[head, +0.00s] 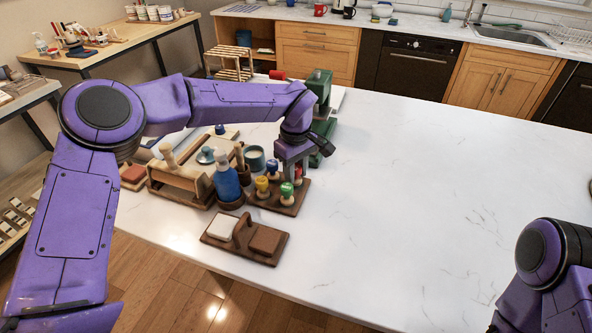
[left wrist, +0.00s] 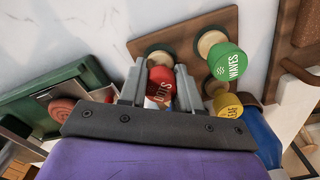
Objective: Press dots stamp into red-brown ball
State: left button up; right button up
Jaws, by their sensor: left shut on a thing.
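The red dots stamp (left wrist: 161,82) stands between the two fingers of my left gripper (left wrist: 160,85) in the left wrist view, with its label facing up. In the head view my left gripper (head: 291,168) points down over the wooden stamp rack (head: 262,203), and its fingers are closed around the red stamp (head: 298,172). The stamp is still at the rack. A round red-brown lump (left wrist: 61,110), possibly the ball, lies by the green press in the left wrist view. My right gripper is out of view.
Green waves stamp (left wrist: 228,62) and yellow leaf stamp (left wrist: 228,105) stand close beside. The green press (head: 319,88) stands behind my left gripper. The table's right side is clear.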

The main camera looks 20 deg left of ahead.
pick_arm(q)
jog(key=shift+f, duration=0.35)
jog(key=o, duration=1.1)
jog(key=shift+r, duration=0.1)
